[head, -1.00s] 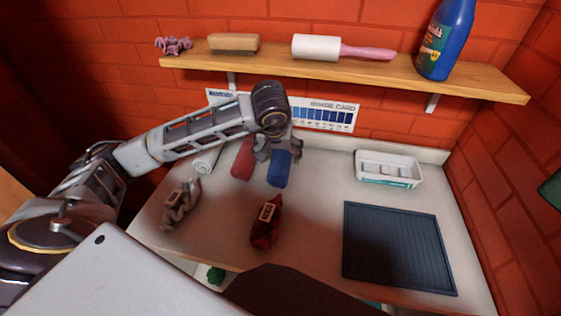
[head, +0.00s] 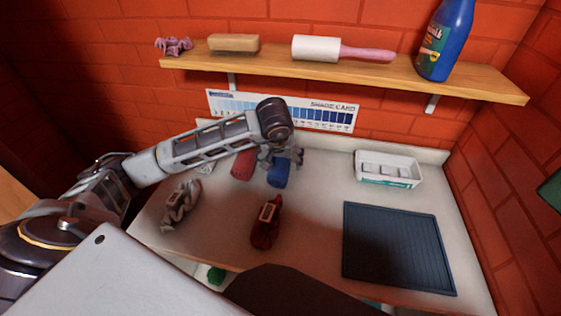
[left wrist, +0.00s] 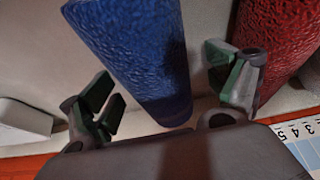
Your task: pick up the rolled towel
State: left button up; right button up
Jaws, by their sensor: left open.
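A blue rolled towel (head: 279,178) lies at the back of the counter, beside a red roll (head: 243,166). My left gripper (head: 281,157) is over the far end of the blue roll. In the left wrist view the blue roll (left wrist: 145,60) shows large between the two spread fingers of the left gripper (left wrist: 165,95), with gaps at both sides. The red roll (left wrist: 285,40) is just outside the right-hand finger. A white roll (head: 207,168) is mostly hidden behind my left arm. My right gripper is not seen.
A grey crumpled cloth (head: 181,205) and a red labelled item (head: 266,222) lie in front on the counter. A dark ribbed mat (head: 397,248) and a white tray (head: 388,169) are at the right. A wooden shelf (head: 380,76) with a brush, roller and bottle hangs above.

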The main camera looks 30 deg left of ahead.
pick_arm(q)
jog(key=shift+w+f, duration=0.1)
jog(key=shift+f, duration=0.15)
jog(key=shift+c, duration=0.5)
jog(key=c, duration=1)
jog(key=shift+c, duration=0.4)
jog(key=shift+r, duration=0.15)
